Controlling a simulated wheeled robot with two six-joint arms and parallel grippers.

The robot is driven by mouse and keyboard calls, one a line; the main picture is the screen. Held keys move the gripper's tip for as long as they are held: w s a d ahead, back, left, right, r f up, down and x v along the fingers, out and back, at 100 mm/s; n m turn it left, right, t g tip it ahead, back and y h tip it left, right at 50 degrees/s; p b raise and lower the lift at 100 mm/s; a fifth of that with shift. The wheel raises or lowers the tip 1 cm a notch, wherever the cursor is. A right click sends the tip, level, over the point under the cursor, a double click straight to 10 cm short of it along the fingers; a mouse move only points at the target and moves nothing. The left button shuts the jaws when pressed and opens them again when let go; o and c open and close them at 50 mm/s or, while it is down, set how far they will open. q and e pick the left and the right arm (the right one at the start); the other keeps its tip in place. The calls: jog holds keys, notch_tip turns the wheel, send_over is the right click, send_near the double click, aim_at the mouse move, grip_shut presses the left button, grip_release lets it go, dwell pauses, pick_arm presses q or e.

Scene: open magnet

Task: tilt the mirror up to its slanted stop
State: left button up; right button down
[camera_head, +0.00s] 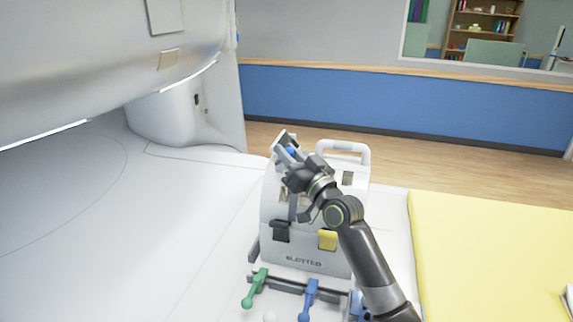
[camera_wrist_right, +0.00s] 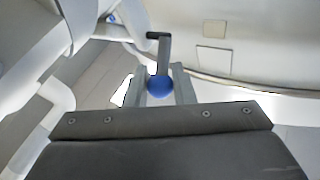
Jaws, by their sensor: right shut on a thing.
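The mirror (camera_head: 284,137) is a small pale framed panel at the top of the white slotted case, partly hidden by my right gripper; in the head view it looks tilted. A blue ball knob (camera_head: 291,151) sits at its front. My right gripper (camera_head: 289,158) is at the knob, shut on it. In the right wrist view the blue knob (camera_wrist_right: 159,86) lies between the two grey fingers, with a dark bent lever behind it. The exact angle of the mirror and its stop cannot be told. My left gripper is not in view.
The white case (camera_head: 305,250) has a dark latch (camera_head: 281,231), a yellow latch (camera_head: 327,239) and a white handle (camera_head: 345,150). Green (camera_head: 256,285) and blue (camera_head: 308,297) levers stand before it. A yellow mat (camera_head: 490,255) lies right; the big white scanner (camera_head: 100,60) overhangs left.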

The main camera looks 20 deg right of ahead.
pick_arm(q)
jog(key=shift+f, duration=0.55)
pick_arm(e)
jog(key=shift+f+t, duration=0.1)
jog(key=shift+t, duration=0.2)
jog(key=c, duration=1.3)
grip_release()
jog(key=shift+d, duration=0.1)
jog(key=shift+s, duration=0.1)
pick_arm(q)
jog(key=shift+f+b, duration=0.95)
jog(key=shift+b, duration=0.2)
pick_arm(e)
jog(key=v, duration=1.7)
jog(key=shift+s, duration=0.2)
